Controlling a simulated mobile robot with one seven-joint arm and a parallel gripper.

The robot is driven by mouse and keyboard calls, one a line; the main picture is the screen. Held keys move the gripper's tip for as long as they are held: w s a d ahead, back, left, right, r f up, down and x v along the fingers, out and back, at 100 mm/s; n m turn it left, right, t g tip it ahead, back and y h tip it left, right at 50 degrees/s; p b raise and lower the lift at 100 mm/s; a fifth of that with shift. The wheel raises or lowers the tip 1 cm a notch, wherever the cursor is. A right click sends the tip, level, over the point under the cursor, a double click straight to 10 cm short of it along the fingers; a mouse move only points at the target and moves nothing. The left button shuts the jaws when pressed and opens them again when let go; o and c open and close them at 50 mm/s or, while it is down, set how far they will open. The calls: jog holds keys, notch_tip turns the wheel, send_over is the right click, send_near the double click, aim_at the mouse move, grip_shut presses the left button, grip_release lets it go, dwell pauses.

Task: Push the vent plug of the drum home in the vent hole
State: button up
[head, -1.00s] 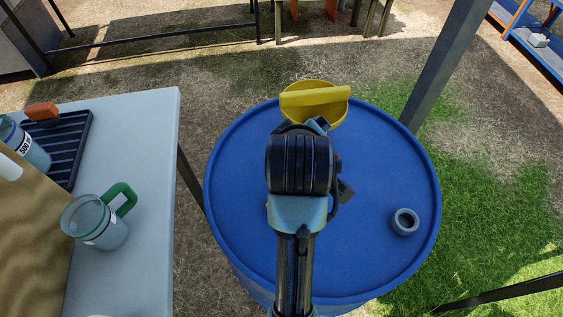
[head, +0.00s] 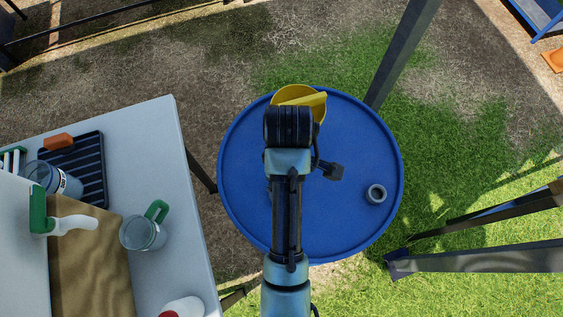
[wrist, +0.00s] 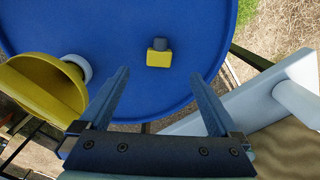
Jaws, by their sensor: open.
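The blue drum (head: 350,220) stands ahead, its flat lid facing up; the lid also fills much of the wrist view (wrist: 125,25). In the wrist view a small yellow piece with a dark grey top (wrist: 158,56), apparently the vent plug, is on the lid. I cannot tell how deep it sits, and the vent hole is not visible. My gripper (wrist: 160,73) is open and empty, its two fingers apart, with the plug beyond the gap between their tips.
A yellow funnel (head: 318,108) stands at the drum's far edge. Left is a pale table (head: 140,115) with a black tray (head: 88,160) and a green-handled jug (head: 142,234). A dark post (head: 405,55) rises behind the drum.

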notch_tip(320, 180, down, 6)
jog(key=shift+f, duration=0.15)
jog(key=shift+w+a+f, duration=0.1)
jog(key=shift+f, duration=1.2)
jog(key=shift+a+f, duration=0.1)
jog(key=shift+f, duration=1.2)
jog(key=c, duration=1.4)
jog(key=shift+r, duration=0.1)
jog(key=shift+c, duration=0.2)
